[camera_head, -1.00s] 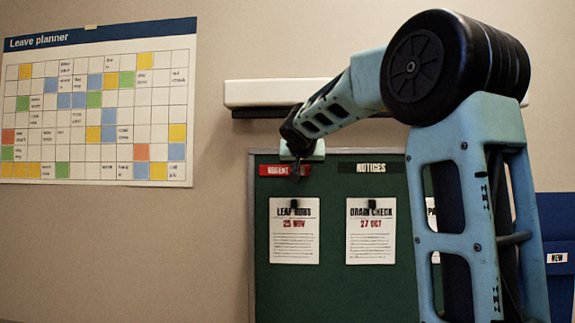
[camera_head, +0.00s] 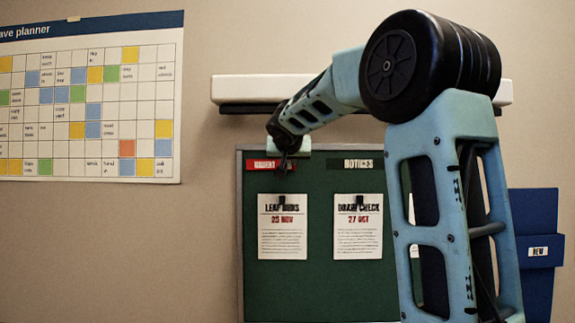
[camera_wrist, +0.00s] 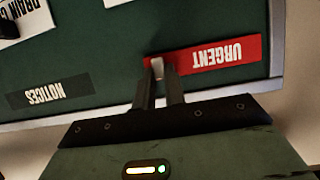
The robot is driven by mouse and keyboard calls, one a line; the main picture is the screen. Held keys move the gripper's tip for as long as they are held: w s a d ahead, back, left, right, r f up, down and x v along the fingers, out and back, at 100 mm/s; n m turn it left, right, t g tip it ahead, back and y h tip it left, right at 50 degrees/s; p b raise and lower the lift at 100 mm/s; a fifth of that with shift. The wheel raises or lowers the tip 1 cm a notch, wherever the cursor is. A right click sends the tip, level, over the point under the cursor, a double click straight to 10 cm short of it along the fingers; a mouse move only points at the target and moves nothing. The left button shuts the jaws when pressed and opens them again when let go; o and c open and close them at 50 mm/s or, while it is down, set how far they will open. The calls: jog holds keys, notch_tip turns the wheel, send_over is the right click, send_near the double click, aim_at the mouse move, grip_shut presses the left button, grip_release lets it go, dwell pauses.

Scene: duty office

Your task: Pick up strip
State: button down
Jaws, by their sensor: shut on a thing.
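A red strip lettered URGENT (camera_head: 262,165) lies at the top left of the green board; it shows upside down in the wrist view (camera_wrist: 215,55). My gripper (camera_wrist: 158,72) is shut on the strip's end after the last letter, and a small pale piece shows between the fingertips. In the head view my gripper (camera_head: 283,162) reaches down over the strip's right end and partly hides it. The strip looks flat against the board; I cannot tell whether it touches it. A dark strip lettered NOTICES (camera_head: 362,164) is on the board to the right.
The framed green board (camera_head: 310,295) holds a LEAF BINS sheet (camera_head: 282,240) and a DRAIN CHECK sheet (camera_head: 358,240) under dark clips. A white rail (camera_head: 260,88) juts out above the board. A blue holder (camera_head: 530,225) is at the right and a leave planner (camera_head: 80,110) at the left.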

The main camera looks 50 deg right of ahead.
jog(key=w+a+r+b, duration=0.1)
jog(key=a+r+b, duration=0.1)
jog(key=a, duration=0.4)
jog(key=w+a+r+b, duration=0.1)
jog(key=w+a+r, duration=0.1)
jog(key=a+r, duration=0.3)
jog(key=shift+a+r+b, duration=0.25)
jog(key=shift+a+b, duration=0.15)
jog(key=shift+a, duration=0.7)
